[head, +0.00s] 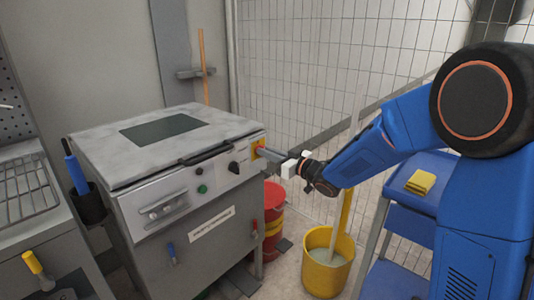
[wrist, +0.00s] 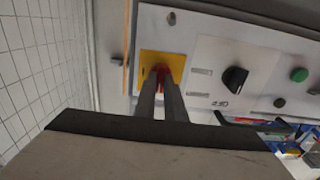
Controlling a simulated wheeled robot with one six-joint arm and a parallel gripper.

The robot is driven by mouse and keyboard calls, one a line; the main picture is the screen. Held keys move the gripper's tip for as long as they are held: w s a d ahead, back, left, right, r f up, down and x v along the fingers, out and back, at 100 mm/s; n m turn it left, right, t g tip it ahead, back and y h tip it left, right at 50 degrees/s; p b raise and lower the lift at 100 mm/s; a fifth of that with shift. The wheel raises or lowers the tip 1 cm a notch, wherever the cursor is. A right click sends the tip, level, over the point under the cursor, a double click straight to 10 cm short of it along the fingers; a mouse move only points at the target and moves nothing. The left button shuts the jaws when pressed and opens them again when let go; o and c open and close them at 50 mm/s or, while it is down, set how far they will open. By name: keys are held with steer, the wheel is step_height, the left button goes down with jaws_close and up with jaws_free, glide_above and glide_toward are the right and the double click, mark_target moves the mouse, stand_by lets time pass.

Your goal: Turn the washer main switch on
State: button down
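The washer (head: 170,165) is a grey metal cabinet with a light sloping control panel. Its main switch is a red knob (wrist: 163,73) on a yellow plate (wrist: 176,61); in the head view the yellow plate (head: 257,141) is at the panel's right end, partly covered by my fingers. My gripper (head: 262,151) reaches in from the right. In the wrist view its two grey fingers (wrist: 161,80) are close together, with the red knob between their tips, and look shut on it. The fingers hide part of the knob, so its exact angle is unclear.
Beside the switch are a black rotary knob (wrist: 235,78) and a green button (wrist: 299,75). A red drum (head: 273,205) and a yellow bucket (head: 327,262) with a mop stand right of the washer. A blue cart (head: 410,215) is near my arm. A wire fence is behind.

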steer(key=shift+m, duration=0.3)
steer(key=m, duration=1)
steer(key=shift+w+d+f+m, duration=0.1)
steer(key=shift+f+m, duration=0.05)
steer(key=shift+m, duration=0.25)
steer(key=m, duration=0.6)
steer(key=shift+f+m, duration=0.1)
steer(key=shift+m, duration=0.2)
stand_by(0.3)
steer(key=c, duration=1.8)
jaws_free()
steer(key=shift+d, duration=0.1)
